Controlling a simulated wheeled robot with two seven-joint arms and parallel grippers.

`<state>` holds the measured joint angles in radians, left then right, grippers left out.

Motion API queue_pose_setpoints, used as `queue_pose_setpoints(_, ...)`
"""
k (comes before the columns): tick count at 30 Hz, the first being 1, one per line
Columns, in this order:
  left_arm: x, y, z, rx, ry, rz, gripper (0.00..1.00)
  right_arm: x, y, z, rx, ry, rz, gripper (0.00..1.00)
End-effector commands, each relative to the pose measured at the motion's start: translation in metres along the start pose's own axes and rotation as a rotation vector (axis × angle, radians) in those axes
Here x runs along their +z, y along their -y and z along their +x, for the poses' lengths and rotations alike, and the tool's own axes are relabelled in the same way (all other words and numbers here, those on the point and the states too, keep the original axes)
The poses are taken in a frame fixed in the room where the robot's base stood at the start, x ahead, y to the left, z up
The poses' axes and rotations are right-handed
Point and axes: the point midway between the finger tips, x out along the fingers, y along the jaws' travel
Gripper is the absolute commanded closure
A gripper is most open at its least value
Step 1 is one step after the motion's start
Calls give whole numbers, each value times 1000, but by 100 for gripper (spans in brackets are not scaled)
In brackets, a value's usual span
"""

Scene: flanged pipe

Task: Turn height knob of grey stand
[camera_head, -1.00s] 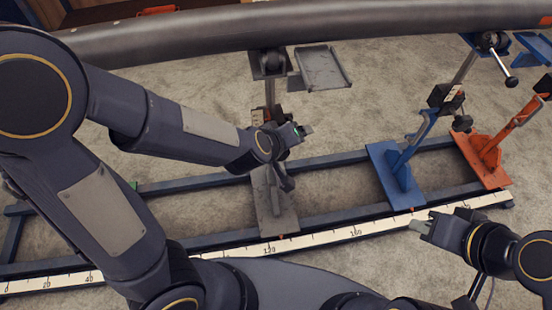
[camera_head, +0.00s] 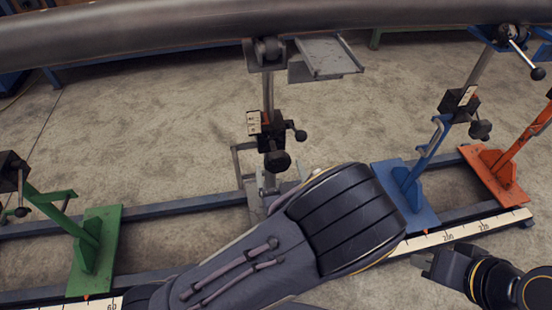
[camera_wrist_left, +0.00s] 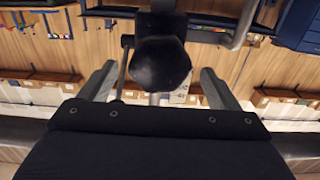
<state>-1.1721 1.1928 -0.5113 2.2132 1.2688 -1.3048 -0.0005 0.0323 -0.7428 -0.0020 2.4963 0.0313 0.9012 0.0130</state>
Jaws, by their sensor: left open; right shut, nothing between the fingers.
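The grey stand (camera_head: 268,95) stands under the pipe in the head view, its base mostly hidden behind my left arm. A black round knob (camera_head: 278,162) sits low on its column, below a dark block with a small side lever (camera_head: 300,135). In the left wrist view a black knob (camera_wrist_left: 160,62) fills the space between my open left fingers (camera_wrist_left: 158,72), with a visible gap on each side. The left gripper is hidden behind my forearm in the head view. My right gripper (camera_head: 437,263) is shut and empty at lower right, away from the grey stand.
The large pipe (camera_head: 140,35) crosses the top. A green stand (camera_head: 95,245) is at left; a blue stand (camera_head: 408,190) and an orange stand (camera_head: 492,170) are at right. Rails and a scale strip (camera_head: 460,230) run along the floor. A grey tray (camera_head: 325,58) sits beside the stand head.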

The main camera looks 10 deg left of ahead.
Motion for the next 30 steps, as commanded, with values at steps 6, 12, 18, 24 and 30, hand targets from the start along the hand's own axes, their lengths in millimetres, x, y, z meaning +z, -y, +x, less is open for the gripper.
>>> queue_pose_setpoints(6,1,0,36,-3,0,-3,16,3,-3,6,0,0,0,100)
queue_pose_setpoints(12,0,0,51,0,1,-2,16,4,-3,7,0,0,0,100)
queue_pose_setpoints(18,0,0,52,1,2,-2,16,4,-3,7,0,0,0,100)
queue_pose_setpoints(24,0,0,52,1,3,-2,33,4,-3,7,0,0,0,100)
queue_pose_setpoints(30,0,0,52,1,3,-1,59,4,-3,7,0,0,0,100)
